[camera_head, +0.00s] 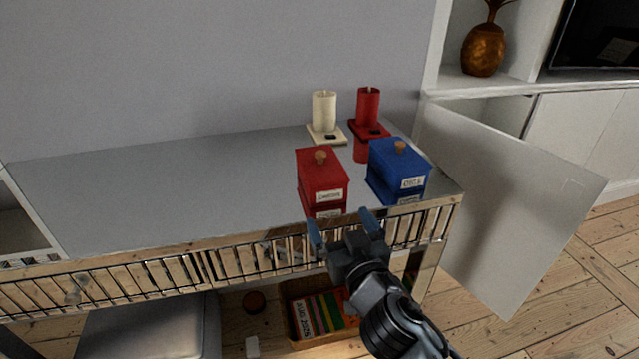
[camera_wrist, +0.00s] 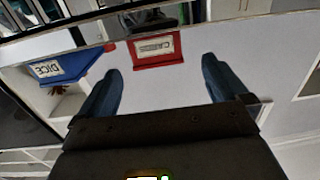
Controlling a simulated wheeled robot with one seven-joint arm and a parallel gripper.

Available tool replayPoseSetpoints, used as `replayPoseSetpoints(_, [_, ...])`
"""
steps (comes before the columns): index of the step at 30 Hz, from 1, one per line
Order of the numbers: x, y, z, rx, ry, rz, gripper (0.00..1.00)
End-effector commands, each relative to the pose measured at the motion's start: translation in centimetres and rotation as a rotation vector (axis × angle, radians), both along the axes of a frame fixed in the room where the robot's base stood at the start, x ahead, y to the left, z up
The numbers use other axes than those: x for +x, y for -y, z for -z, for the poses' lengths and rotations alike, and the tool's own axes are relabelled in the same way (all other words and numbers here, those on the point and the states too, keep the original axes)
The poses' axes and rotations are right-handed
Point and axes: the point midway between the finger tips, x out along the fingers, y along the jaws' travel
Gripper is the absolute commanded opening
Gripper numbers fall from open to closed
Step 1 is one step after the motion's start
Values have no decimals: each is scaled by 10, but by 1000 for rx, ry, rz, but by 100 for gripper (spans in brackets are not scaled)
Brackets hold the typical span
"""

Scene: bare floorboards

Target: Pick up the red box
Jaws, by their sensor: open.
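The red box (camera_head: 321,176) has a round brown knob on its lid and a white label on its front. It stands upright near the front edge of the mirrored table, just left of a blue box. My gripper (camera_head: 342,223) is open and empty, in front of the table edge, close to the red box and apart from it. In the wrist view, the red box (camera_wrist: 157,50) appears upside down between and beyond the two spread fingertips of my gripper (camera_wrist: 160,70).
The blue box (camera_head: 397,171) stands close at the right; it also shows in the wrist view (camera_wrist: 66,66). A cream holder (camera_head: 324,112) and a red holder (camera_head: 368,108) stand behind. The table's left part (camera_head: 160,195) is clear. An open white door (camera_head: 510,200) stands at the right.

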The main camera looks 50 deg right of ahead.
Motion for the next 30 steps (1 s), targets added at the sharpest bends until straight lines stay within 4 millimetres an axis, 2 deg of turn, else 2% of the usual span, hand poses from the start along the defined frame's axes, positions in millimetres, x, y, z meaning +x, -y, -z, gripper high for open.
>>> replayPoseSetpoints(9, [34, 27, -12, -3, 34, 42, 100])
replayPoseSetpoints(15, [56, 42, -11, -5, 32, 41, 100])
replayPoseSetpoints(22, [69, 51, -10, -4, 32, 40, 100])
replayPoseSetpoints(30, [102, 74, -10, -3, 32, 40, 100])
